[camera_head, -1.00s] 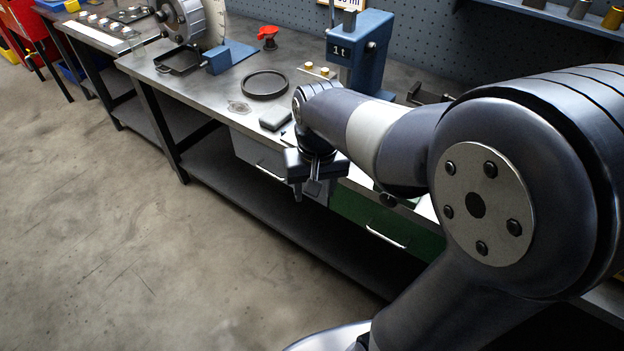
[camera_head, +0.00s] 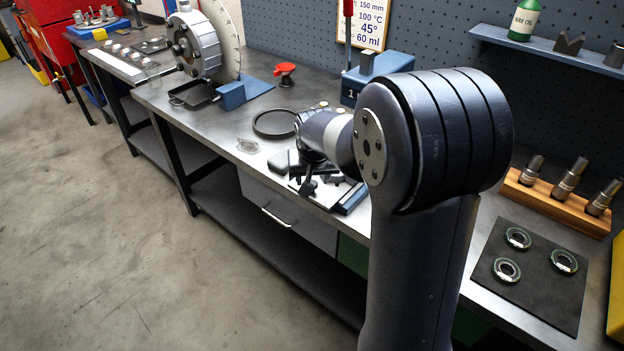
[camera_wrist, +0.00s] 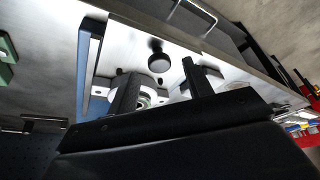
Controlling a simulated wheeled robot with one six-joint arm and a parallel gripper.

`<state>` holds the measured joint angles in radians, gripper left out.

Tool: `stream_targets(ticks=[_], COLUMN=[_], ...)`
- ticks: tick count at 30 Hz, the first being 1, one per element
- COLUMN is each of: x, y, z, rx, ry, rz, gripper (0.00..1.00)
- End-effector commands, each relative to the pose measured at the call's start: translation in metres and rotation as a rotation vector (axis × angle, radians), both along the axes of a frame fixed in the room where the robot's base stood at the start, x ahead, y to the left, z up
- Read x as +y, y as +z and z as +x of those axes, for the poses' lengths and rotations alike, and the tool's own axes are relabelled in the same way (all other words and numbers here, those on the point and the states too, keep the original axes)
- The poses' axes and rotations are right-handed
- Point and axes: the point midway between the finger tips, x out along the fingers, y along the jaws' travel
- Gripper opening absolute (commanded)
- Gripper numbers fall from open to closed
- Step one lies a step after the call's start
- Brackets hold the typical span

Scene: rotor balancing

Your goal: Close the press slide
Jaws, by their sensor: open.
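The blue press (camera_head: 384,68) stands at the back of the bench, largely hidden behind my arm. A pale metal plate with a blue side (camera_head: 351,199) reaches toward the bench's front edge; it looks like the press slide, but my arm hides where it joins the press. In the wrist view the pale plate (camera_wrist: 178,43) carries a round black knob (camera_wrist: 159,61). My gripper (camera_head: 318,181) is open and empty, low over the plate. In the wrist view the gripper (camera_wrist: 160,76) has its fingers apart, with the knob showing between and beyond the tips. I cannot tell whether they touch.
A black ring (camera_head: 274,124) and a small grey block (camera_head: 279,161) lie left of my gripper. On the right are a dark mat (camera_head: 530,290) with green-rimmed rings and a wooden rack (camera_head: 555,203). The floor at left is clear.

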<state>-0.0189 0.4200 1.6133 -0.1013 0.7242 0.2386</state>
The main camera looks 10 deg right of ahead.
Motion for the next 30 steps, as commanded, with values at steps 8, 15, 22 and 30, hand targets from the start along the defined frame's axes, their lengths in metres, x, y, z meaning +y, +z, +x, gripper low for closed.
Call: stream_targets(ticks=[8, 15, 22, 30], x=[-0.001, -0.001, -0.001, -0.001], y=[-0.017, -0.018, -0.018, -0.017], z=[0.007, 0.007, 0.007, 0.007], rx=[-0.001, -0.001, -0.001, -0.001], ry=[0.0, 0.0, 0.0, 0.0], rz=[0.0, 0.0, 0.0, 0.0], gripper=[0.48, 0.48, 0.29, 0.07])
